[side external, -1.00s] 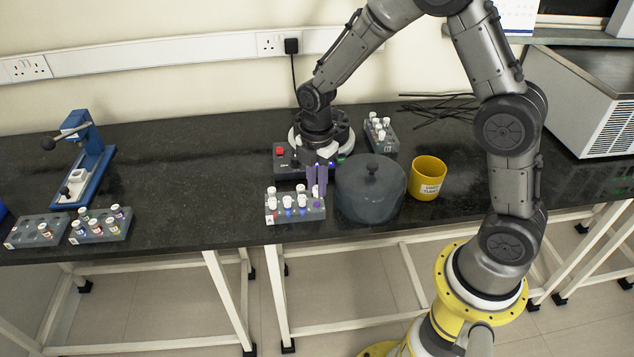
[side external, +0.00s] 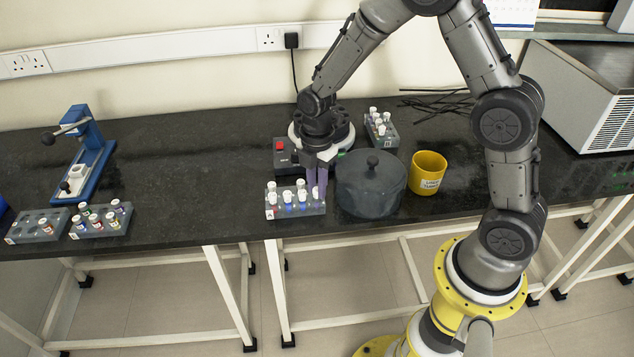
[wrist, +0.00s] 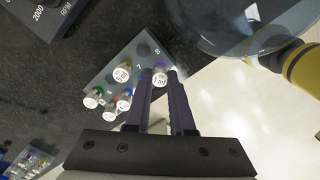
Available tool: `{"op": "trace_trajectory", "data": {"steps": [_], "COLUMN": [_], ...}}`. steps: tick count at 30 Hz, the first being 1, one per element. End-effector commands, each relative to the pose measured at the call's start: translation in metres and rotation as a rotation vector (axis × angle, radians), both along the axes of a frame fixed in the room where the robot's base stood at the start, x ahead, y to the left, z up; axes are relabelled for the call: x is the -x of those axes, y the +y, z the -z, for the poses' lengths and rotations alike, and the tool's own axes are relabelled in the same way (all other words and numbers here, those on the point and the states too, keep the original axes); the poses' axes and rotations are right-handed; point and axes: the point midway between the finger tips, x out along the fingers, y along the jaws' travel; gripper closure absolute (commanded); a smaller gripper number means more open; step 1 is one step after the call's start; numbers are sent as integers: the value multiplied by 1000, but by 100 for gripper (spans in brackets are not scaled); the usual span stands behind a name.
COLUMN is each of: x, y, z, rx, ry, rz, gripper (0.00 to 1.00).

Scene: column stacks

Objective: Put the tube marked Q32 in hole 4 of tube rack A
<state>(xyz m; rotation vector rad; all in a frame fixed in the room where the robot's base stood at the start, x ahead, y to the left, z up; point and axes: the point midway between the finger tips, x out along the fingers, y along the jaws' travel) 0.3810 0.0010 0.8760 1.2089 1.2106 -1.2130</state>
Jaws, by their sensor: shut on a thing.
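Tube rack A (side external: 296,211) is a grey block near the table's front edge, with several white-capped tubes in it and a letter label at its left end. My gripper (side external: 316,193) points down over the rack's right end, shut on a tube. In the wrist view the gripper (wrist: 160,76) has its purple fingers on either side of a white-capped tube with a purple band (wrist: 159,79). This tube is at the rack, near the printed 7 and 8; I cannot tell how deep it sits. No Q32 mark is readable. Other tubes stand close by in the rack.
A dark lidded pot (side external: 371,187) stands just right of the rack, close to my gripper. A yellow cup (side external: 428,173) is further right. A device with a red button (side external: 280,145) is behind, another rack (side external: 381,130) behind right. Two racks and a blue press (side external: 88,160) are left.

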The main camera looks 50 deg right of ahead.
Motion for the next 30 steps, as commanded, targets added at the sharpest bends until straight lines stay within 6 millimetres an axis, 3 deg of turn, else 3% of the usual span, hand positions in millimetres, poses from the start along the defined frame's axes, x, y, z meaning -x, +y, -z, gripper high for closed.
{"op": "trace_trajectory", "data": {"steps": [5,6,11,17,21,30], "x": [0,0,0,0,0,0], "y": [0,0,0,0,0,0], "z": [0,0,0,0,0,0], "rx": [0,0,0,0,0,0], "ry": [0,0,0,-1,0,0], "rz": [0,0,0,0,0,0], "gripper": [100,73,44,44,24,24]}}
